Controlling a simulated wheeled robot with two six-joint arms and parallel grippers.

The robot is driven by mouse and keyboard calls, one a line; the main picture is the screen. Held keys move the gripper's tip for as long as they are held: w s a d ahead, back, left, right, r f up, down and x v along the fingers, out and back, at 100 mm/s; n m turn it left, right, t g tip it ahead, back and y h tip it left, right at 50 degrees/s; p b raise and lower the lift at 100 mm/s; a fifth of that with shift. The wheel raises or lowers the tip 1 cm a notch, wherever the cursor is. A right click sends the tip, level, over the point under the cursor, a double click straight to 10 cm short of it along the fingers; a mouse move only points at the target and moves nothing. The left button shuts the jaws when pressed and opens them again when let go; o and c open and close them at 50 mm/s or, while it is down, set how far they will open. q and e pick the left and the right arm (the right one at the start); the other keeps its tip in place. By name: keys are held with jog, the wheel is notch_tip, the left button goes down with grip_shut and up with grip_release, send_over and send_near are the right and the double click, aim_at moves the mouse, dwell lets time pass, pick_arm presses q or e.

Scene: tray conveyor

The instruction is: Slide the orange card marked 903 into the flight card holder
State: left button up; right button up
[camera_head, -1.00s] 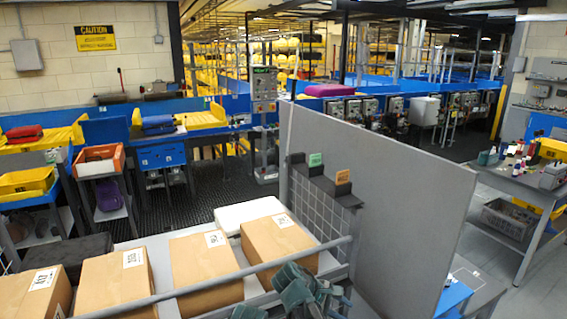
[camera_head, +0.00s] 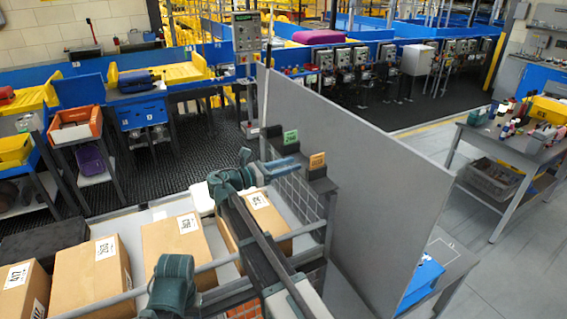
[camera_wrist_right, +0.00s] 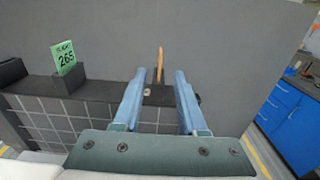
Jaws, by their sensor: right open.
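The orange card (camera_head: 317,160) stands upright in a dark block on the ledge beside the grey partition. In the right wrist view the orange card (camera_wrist_right: 160,62) shows nearly edge-on, and its number cannot be read. My right gripper (camera_head: 290,167) is open and points at it from the left. In its wrist view the blue fingers (camera_wrist_right: 160,80) are spread, with the card lined up between and beyond their tips, apparently not touched. A green card marked 265 (camera_wrist_right: 63,57) stands in its own dark block. I cannot tell which fixture is the flight card holder. My left gripper is not in view.
The tall grey partition (camera_head: 360,180) rises just behind the cards. A wire grid (camera_wrist_right: 40,122) hangs below the ledge. Several labelled boxes (camera_head: 93,278) lie at lower left. A blue tray (camera_head: 420,282) lies right of the partition.

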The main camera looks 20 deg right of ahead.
aim_at(324, 164)
jog(key=d, duration=0.9)
jog(key=w+d, duration=0.1)
jog(key=d, duration=0.3)
jog(key=shift+d, duration=0.25)
grip_shut()
jog(key=shift+r, duration=0.2)
jog(key=shift+r+p, duration=2.25)
jog(key=shift+p, duration=0.25)
jog(key=shift+r, duration=0.2)
notch_tip(324, 164, up, 4)
jog(key=p, duration=0.4)
